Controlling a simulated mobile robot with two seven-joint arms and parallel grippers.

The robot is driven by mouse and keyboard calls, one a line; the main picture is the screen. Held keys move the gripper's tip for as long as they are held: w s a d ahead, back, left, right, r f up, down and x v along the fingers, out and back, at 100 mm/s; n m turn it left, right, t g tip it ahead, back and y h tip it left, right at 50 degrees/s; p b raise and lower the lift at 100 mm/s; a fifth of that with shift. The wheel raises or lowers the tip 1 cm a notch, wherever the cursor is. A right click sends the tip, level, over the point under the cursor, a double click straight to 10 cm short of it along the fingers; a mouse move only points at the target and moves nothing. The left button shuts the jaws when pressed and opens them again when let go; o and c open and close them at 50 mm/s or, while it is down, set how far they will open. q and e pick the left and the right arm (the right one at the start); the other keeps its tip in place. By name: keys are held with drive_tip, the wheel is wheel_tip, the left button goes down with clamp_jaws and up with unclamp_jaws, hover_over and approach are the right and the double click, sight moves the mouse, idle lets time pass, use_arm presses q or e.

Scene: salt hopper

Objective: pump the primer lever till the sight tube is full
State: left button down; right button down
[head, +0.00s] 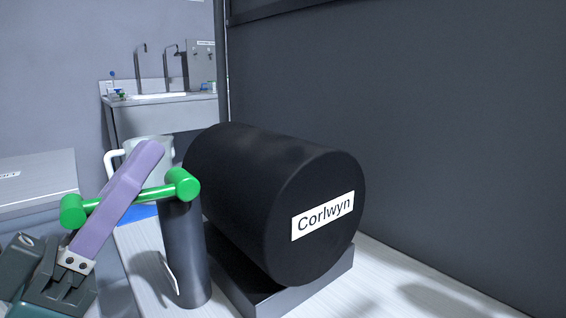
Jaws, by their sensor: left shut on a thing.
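The primer lever shows as a green bar (155,193) with a thick green knob at each end. Its right knob sits at the top of a dark upright cylinder (185,255). My left gripper (143,158) has purple fingers lying across the bar between the knobs, and it is shut on the bar. The near finger hides part of the bar and the other finger. I cannot make out a sight tube. My right gripper is not in view.
A large black drum (235,185) labelled "Corlwyn" lies on a dark base (268,293) right of the cylinder, on a pale bench top (400,298). A white jug (112,165) stands behind the lever. A sink unit (160,115) is at the back. A dark wall (430,120) closes the right.

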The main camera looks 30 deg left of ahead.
use_arm(q)
drive_tip(key=shift+r, duration=0.1)
drive_tip(key=c, duration=0.9)
unclamp_jaws()
wheel_tip(320, 180, up, 20)
drive_tip(key=p, duration=0.8)
